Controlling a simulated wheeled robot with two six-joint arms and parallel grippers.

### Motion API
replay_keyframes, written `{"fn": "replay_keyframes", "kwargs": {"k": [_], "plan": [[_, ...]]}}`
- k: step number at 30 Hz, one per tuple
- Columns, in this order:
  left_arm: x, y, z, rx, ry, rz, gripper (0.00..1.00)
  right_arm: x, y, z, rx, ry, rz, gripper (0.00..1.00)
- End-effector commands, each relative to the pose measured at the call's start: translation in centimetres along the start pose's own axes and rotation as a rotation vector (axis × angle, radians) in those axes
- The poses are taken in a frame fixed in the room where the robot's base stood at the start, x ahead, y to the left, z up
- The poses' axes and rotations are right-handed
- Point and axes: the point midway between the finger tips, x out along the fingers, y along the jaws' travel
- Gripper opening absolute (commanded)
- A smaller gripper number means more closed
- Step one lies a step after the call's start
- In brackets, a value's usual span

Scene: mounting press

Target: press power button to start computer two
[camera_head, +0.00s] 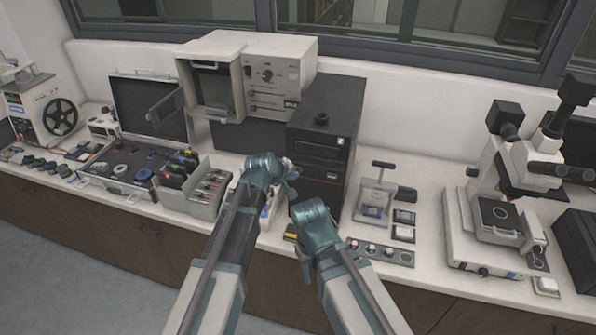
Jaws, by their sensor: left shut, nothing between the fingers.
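A black computer tower (323,150) stands upright on the white counter near the middle, with red trim and a small light label on its front. I cannot make out its power button for certain. My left gripper (291,173) is shut and empty, at the left edge of the tower's front. Whether it touches the tower I cannot tell. My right gripper (303,268) is lower, over the counter's front edge before the tower. Its fingers are too small and hidden by the wrist to read.
A beige instrument (280,75) stands behind and left of the tower. An open black case (150,105) and a grey divided box (190,200) are at the left. A small press (376,195) and a microscope (500,180) stand at the right. A strip of knobs (380,252) lies near the front edge.

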Motion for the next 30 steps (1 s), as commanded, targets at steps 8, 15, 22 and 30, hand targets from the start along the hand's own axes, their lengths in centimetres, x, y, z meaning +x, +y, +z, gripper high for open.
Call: {"fn": "replay_keyframes", "kwargs": {"k": [8, 15, 22, 30], "plan": [[0.30, 0.24, -0.22, 0.000, 0.000, 0.000, 0.00, -0.01, 0.00, 0.00, 0.000, 0.000, 0.000, 0.50], [0.32, 0.26, -0.23, 0.000, 0.000, 0.000, 0.00, -0.01, 0.00, 0.00, 0.000, 0.000, 0.000, 0.50], [0.48, 0.37, -0.35, 0.000, 0.000, 0.000, 0.00, -0.01, 0.00, 0.00, 0.000, 0.000, 0.000, 0.50], [0.70, 0.53, -0.51, 0.000, 0.000, 0.000, 0.00, -0.01, 0.00, 0.00, 0.000, 0.000, 0.000, 0.50]]}}
